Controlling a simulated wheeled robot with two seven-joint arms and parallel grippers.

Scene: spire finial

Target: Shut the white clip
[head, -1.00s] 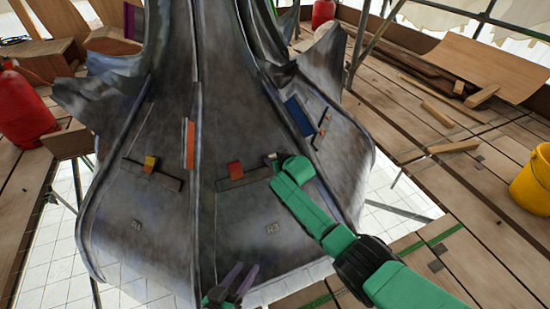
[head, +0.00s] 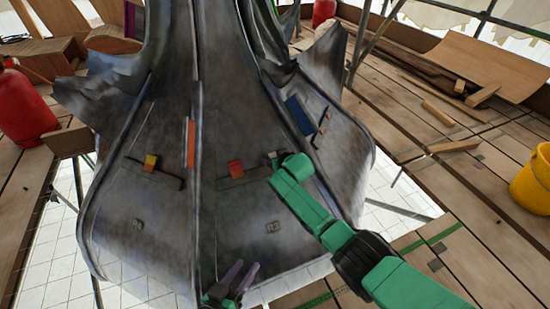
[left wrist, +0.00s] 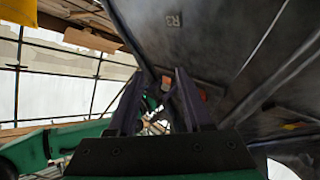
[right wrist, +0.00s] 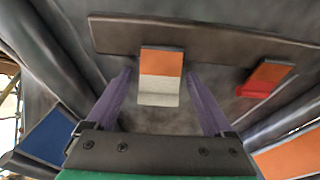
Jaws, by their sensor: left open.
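The white clip (right wrist: 158,92) sits on a dark bar (right wrist: 210,42) on the grey spire. In the right wrist view it has an orange upper part and a white lower part that reaches below the bar. My right gripper (right wrist: 160,77) is open, with one purple finger on each side of the white clip and gaps between. In the head view a small pale bit of the clip (head: 271,155) shows beside my green right arm, which hides that gripper's fingers. My left gripper (head: 247,268) is open and empty, low in front of the spire, below the R3 plate (head: 272,227).
A red clip (right wrist: 258,88) with an orange part is on the same bar, to the right in the right wrist view. A blue panel (right wrist: 47,137) and an orange panel (right wrist: 288,160) flank my right gripper. A yellow bucket (head: 533,182) stands on the planks at far right.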

